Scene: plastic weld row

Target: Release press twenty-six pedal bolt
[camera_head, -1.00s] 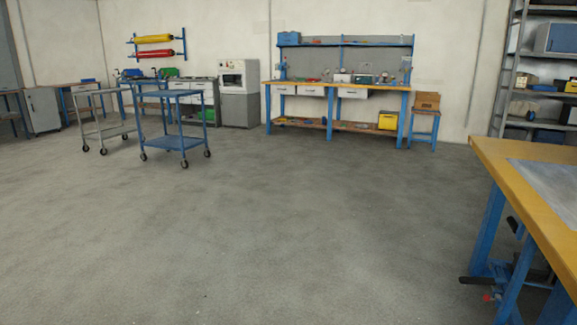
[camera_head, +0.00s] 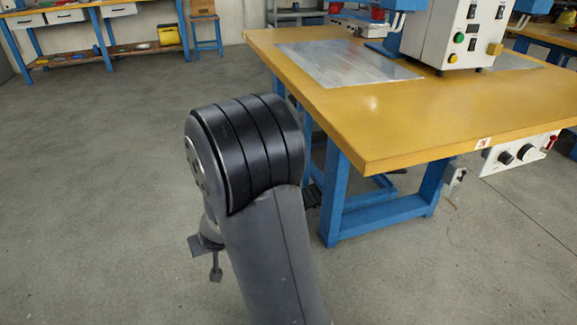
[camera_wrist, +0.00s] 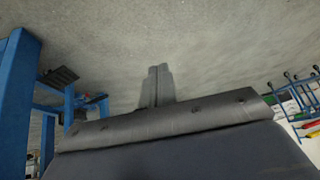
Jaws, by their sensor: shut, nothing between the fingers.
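A press (camera_head: 450,35) with a white control box stands on a yellow-topped bench (camera_head: 410,120) with blue legs. A small tag on the bench edge is too small to read. A dark pedal-like part (camera_head: 312,196) shows beside the near leg, partly hidden by my arm. The wrist view shows a dark flat part (camera_wrist: 60,76) by the blue legs and a small red-tipped piece (camera_wrist: 97,98) near it; whether this is the bolt I cannot tell. My gripper (camera_wrist: 157,72) is shut and empty over bare floor, to the right of these parts in that view.
A white panel with knobs (camera_head: 520,153) hangs under the bench's right end. A cable hangs near the right leg. A workbench (camera_head: 90,15) and a stool (camera_head: 206,30) stand far back. The floor (camera_head: 90,170) left of the bench is clear.

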